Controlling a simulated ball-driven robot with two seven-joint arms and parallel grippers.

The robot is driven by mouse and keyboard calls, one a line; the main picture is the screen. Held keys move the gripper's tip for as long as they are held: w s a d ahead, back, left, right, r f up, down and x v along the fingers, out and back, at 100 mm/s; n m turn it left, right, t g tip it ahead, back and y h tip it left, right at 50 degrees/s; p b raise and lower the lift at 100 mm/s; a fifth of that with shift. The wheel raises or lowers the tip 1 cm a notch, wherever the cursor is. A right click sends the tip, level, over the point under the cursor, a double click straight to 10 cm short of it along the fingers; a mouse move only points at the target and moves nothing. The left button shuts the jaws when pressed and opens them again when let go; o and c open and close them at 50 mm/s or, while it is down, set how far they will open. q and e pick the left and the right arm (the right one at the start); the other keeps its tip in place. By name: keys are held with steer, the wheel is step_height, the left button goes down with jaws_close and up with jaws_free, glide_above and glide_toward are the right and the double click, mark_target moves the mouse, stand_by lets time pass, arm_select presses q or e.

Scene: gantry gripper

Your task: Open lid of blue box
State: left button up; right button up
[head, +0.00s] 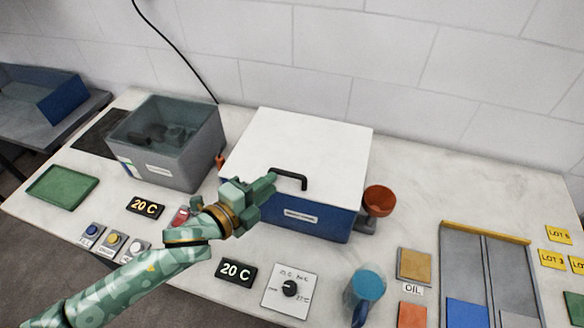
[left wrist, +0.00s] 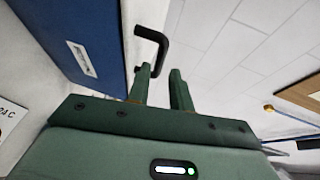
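The blue box (head: 320,221) stands on the table with its white lid (head: 305,140) lying closed on top. A black bar handle (head: 289,177) sits at the lid's front edge; it also shows in the left wrist view (left wrist: 161,42). My left gripper (head: 268,187) is just left of the handle in the head view. In the left wrist view its two fingers (left wrist: 162,80) are apart with nothing between them, and the handle is just beyond the fingertips, nearer the left finger. Whether they touch it I cannot tell. My right gripper is in neither view.
A grey open bin (head: 185,163) stands left of the box, with a green tray (head: 62,187) farther left. An orange cup (head: 378,200) is close to the box's right side.

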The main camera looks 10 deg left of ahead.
mark_target(283, 175)
arm_select(q)
steer(key=b+x, duration=0.1)
steer(key=x, duration=0.7)
steer(key=shift+w+d, duration=0.1)
steer(key=shift+w, duration=0.05)
jaws_close()
